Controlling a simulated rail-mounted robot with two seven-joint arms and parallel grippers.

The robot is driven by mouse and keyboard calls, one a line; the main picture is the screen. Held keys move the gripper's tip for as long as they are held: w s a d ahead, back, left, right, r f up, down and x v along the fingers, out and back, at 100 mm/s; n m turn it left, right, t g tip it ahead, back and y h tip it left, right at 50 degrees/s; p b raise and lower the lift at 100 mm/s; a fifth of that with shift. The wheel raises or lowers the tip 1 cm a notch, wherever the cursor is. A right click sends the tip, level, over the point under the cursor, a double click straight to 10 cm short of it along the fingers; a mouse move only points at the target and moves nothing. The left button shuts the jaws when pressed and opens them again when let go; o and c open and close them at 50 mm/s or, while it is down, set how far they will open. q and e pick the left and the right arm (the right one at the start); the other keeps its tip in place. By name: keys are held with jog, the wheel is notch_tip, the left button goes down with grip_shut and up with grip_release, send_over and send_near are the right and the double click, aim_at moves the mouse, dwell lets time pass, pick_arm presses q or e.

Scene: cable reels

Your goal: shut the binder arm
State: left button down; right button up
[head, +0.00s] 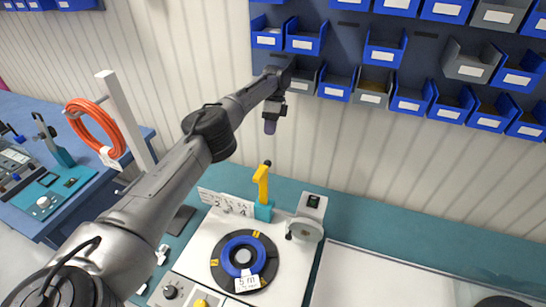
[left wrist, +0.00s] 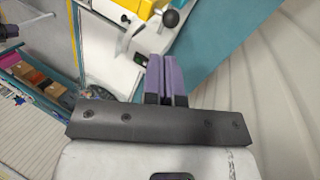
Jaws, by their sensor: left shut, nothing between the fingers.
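The yellow binder arm (head: 261,186) stands raised on a teal base (head: 263,212) at the back of the white station, with a dark knob at its top. My left gripper (head: 270,126) hangs in the air above and behind this knob, shut and empty, apart from the arm. In the left wrist view its purple fingers (left wrist: 167,78) lie together. A black ball knob (left wrist: 170,18) and yellow parts (left wrist: 132,7) show beyond them. A reel with a blue ring (head: 238,243) lies flat on the station before the binder arm. My right gripper is out of view.
A white unit with a grey disc (head: 305,232) stands right of the binder arm. A numbered white strip (head: 225,203) lies to its left. Blue and grey bins (head: 385,53) hang on the wall above. An orange cable coil (head: 95,128) hangs from a white post at left.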

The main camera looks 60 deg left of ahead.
aim_at(266, 163)
pick_arm(q)
jog(key=s+f, duration=0.1)
jog(key=f, duration=0.2)
jog(key=s+d+f+m+p, duration=0.1)
jog(key=f, duration=0.2)
jog(key=s+d+f+m+p, duration=0.1)
jog(key=f, duration=0.2)
jog(key=shift+s+d+f, duration=0.1)
jog(key=shift+s+d, duration=0.15)
dwell(0.5)
